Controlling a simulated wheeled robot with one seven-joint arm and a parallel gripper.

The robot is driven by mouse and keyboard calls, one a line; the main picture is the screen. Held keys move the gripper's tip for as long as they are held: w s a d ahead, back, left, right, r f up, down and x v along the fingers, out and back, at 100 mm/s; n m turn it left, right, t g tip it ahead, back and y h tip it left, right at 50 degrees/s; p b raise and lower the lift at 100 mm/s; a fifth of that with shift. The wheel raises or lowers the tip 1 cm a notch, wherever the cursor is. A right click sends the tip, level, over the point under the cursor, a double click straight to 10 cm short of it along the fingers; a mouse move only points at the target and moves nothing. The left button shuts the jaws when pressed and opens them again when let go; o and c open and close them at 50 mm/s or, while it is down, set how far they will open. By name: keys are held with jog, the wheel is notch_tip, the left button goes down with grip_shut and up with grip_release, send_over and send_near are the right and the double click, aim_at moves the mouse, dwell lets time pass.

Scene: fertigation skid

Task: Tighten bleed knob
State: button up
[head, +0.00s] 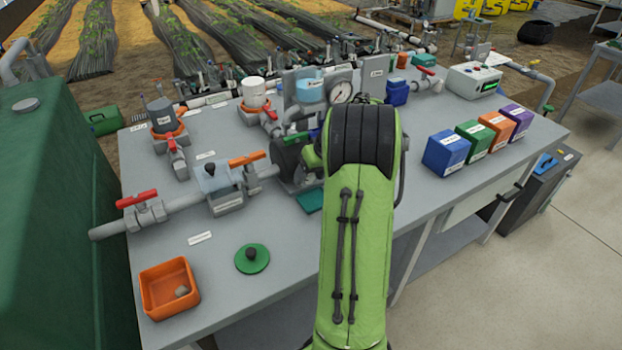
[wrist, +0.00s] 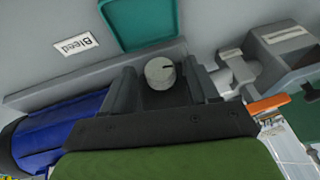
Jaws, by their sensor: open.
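The bleed knob (wrist: 160,72) is a small, light grey round knob with a dark mark on its face, seen in the wrist view. A white label reading "Bleed" (wrist: 74,43) lies to its left. My gripper (wrist: 163,80) is open, with one dark finger to the left of the knob and one to the right. The knob appears between the fingers, with a gap visible on each side; the exact depth is hard to tell. In the head view my green arm hides the knob and the gripper.
A teal tray (wrist: 140,42) lies just beyond the knob; it also shows in the head view (head: 309,200). A blue cylinder (wrist: 60,130) is close on the left. An orange handle (wrist: 268,103) and grey valve body (wrist: 285,50) are on the right.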

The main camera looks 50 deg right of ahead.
jog(key=c, duration=1)
